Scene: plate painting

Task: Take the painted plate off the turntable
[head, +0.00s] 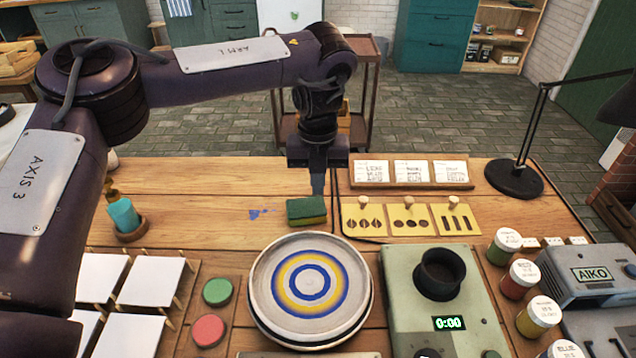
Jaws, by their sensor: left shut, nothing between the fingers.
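The painted plate (312,284) lies flat on the round turntable at the front middle of the bench. It is whitish, with blue and yellow rings. The turntable lies under the plate and is mostly hidden by it. My left gripper (318,190) points down beyond the plate, just behind a green and yellow sponge (306,211). Its fingers are together, with nothing seen between them. It is apart from the plate. My right gripper is out of view.
A green device (440,310) with a black cup and a 0:00 display stands right of the plate. Green (217,291) and red (208,330) round pads lie left. Stencils (410,220), paint jars (519,279) and a lamp (514,180) are at right.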

